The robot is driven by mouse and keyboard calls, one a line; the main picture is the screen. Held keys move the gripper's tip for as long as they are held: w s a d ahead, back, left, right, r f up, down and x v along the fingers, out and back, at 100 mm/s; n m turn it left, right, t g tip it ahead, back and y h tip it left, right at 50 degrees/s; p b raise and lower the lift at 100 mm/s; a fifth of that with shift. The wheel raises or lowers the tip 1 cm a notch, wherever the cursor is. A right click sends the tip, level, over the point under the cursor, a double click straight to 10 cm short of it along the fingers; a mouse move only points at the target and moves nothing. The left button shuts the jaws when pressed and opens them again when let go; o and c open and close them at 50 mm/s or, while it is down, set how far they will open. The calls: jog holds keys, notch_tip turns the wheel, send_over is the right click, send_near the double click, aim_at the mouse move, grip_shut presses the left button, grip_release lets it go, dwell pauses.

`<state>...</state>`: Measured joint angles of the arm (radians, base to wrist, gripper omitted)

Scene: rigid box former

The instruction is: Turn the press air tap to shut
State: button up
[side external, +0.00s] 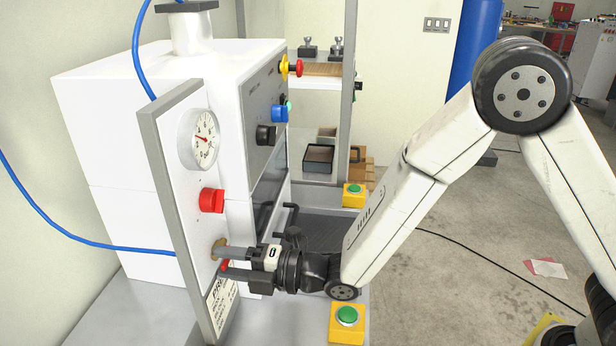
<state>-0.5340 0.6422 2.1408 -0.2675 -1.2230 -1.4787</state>
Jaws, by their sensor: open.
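The press air tap (218,247) is on the white panel (183,170) with the grey edge, low down below the gauge. A brass-coloured part of it shows, and a small bit of red shows beside the lower finger. My gripper (223,259) is at the tap, pointing left toward the panel. Its two grey fingers are apart, one above the other, with their tips close to the tap. The fingers hide most of the tap, so I cannot tell its handle's angle or whether they touch it.
Above the tap are a red knob (211,200) and a round gauge (204,139). A sign (221,302) is below. The white press (110,140) stands behind the panel. Yellow boxes with green buttons (347,317) stand near my wrist. A blue hose (60,233) runs to the panel.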

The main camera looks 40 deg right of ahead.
jog(key=shift+w+a, duration=0.25)
jog(key=shift+a, duration=0.05)
grip_shut()
